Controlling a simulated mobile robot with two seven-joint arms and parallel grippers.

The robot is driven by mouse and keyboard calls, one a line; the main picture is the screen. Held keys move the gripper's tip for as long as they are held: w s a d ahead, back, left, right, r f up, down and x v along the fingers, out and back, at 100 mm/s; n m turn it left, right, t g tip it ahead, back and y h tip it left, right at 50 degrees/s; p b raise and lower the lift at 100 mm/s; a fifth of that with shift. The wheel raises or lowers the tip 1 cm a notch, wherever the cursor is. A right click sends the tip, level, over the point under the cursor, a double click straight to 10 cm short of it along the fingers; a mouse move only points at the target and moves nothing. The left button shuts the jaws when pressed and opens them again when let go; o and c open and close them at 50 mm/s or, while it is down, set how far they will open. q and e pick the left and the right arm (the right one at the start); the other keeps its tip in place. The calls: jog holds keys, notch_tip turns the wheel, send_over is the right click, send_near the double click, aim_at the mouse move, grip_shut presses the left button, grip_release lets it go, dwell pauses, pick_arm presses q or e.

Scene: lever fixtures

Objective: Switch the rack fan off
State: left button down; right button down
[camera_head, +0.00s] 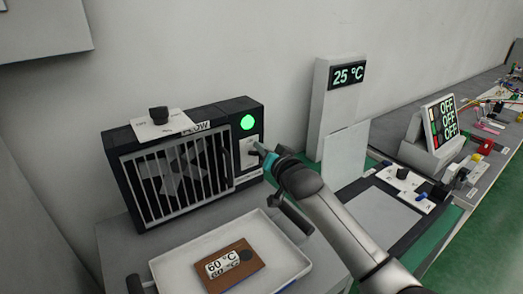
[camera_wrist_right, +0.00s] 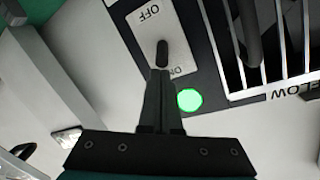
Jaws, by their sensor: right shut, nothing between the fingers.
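The rack fan (camera_head: 170,170) is a black box with a pale barred grille, at the left of the head view. Its green lamp (camera_head: 247,122) is lit; it also shows in the right wrist view (camera_wrist_right: 190,100). Its white switch plate (camera_head: 247,160) is on the right of the front. In the right wrist view the plate is marked OFF at the top and ON near my fingertips, with a small dark lever (camera_wrist_right: 162,50) between. My right gripper (camera_wrist_right: 160,74) is shut and empty, its tips close below the lever; contact is unclear. My left gripper is not in view.
A white tray (camera_head: 170,268) with a brown 60 °C plate (camera_head: 235,263) lies before the fan. A dial on a white plate (camera_head: 160,122) sits on top of the fan. A 25 °C panel (camera_head: 325,110) and an OFF display (camera_head: 436,120) stand to the right.

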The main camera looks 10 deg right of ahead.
jog(key=shift+s+f+t+b, duration=0.3)
jog(key=shift+f+t+b, duration=0.3)
jog(key=shift+t+b, duration=0.15)
dwell(0.7)
jog(key=shift+s+d+f+p, duration=0.15)
jog(key=shift+s+f+p, duration=0.15)
jog(key=shift+f+p, duration=0.4)
jog(key=shift+f, duration=0.4)
jog(key=s+d+p, duration=0.3)
jog(key=s, duration=1.2)
jog(key=shift+r, duration=0.15)
